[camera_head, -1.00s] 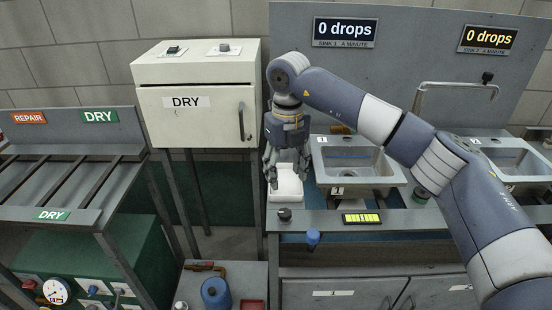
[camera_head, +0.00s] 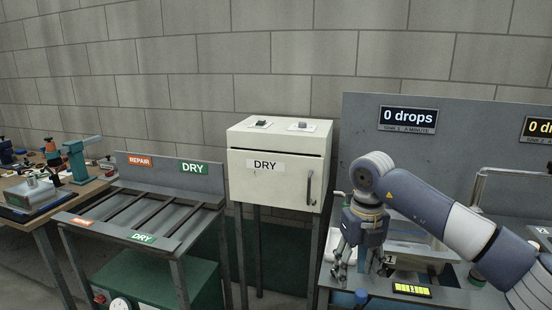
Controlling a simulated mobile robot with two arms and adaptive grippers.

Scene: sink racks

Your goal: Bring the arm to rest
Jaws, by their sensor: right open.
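My right arm comes in from the right over the sink bench. My right gripper (camera_head: 352,262) points down with its fingers apart, above the bench's left end beside sink 1 (camera_head: 418,252). I see nothing between its fingers. The white block under it is mostly hidden by the gripper. My left gripper is not in view.
A white cabinet marked DRY (camera_head: 262,165) on legs stands left of the bench. A slatted grey rack (camera_head: 205,222) with REPAIR and DRY labels is further left. A wooden workbench (camera_head: 62,205) with tools is at far left. A display reading 0 drops (camera_head: 408,120) is behind the sink.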

